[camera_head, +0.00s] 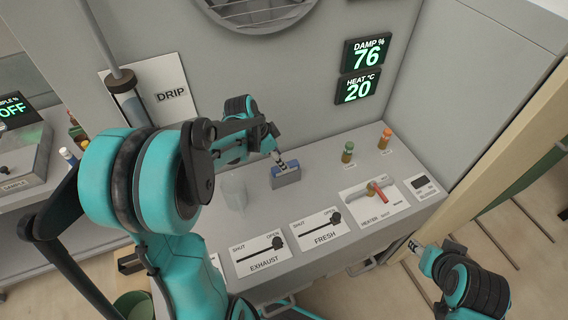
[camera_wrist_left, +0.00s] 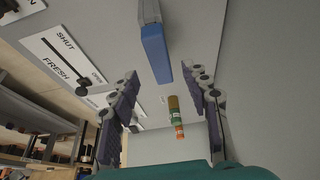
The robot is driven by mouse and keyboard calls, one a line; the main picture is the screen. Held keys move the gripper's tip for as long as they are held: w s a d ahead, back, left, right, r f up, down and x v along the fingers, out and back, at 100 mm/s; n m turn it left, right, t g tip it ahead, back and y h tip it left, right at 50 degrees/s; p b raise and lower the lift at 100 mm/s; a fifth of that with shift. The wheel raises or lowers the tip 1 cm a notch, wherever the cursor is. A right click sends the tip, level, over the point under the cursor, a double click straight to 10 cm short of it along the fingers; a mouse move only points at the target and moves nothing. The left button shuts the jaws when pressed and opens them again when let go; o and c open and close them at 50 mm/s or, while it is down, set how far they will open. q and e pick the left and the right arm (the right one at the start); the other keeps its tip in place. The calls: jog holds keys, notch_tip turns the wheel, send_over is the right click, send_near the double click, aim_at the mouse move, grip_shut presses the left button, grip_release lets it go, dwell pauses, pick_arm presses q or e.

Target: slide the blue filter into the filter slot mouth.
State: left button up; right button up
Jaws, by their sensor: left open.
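The blue filter (camera_head: 286,176) is a small grey-and-blue block on the grey counter. In the left wrist view its blue face (camera_wrist_left: 156,52) shows at the top, roughly centred across the gap between my fingertips. My left gripper (camera_head: 281,161) is open just above the filter; its two fingers also show in the left wrist view (camera_wrist_left: 162,73). I cannot tell whether they touch the filter. My right gripper (camera_head: 412,247) is low at the right, off the counter's front edge, and too small to read. I cannot make out the filter slot mouth.
A clear cup (camera_head: 234,193) stands left of the filter. The EXHAUST slider (camera_head: 262,255) and FRESH slider (camera_head: 320,227) lie in front, with a red-handled heater valve (camera_head: 376,191) to the right. Green (camera_head: 347,153) and orange (camera_head: 385,138) pegs stand behind. A wall rises at the back.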

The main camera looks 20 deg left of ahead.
pick_arm(q)
jog(key=v, duration=0.6)
jog(key=shift+r, duration=0.35)
jog(key=shift+s, duration=0.15)
jog(key=s+d+f+n+t+y+b, duration=0.1)
jog(key=s+d+f+n+t+b, duration=0.1)
jog(key=s+d+n+b, duration=0.1)
jog(key=s+d+f+n+t+y+b, duration=0.1)
jog(key=s+d+n, duration=0.4)
jog(key=s, duration=0.5)
jog(key=shift+s+d+f+t+y+b, duration=0.2)
jog(key=shift+d+f+t+y+b, duration=0.25)
jog(key=shift+d+f+b, duration=0.5)
jog(key=shift+d+r, duration=0.15)
jog(key=shift+d, duration=0.05)
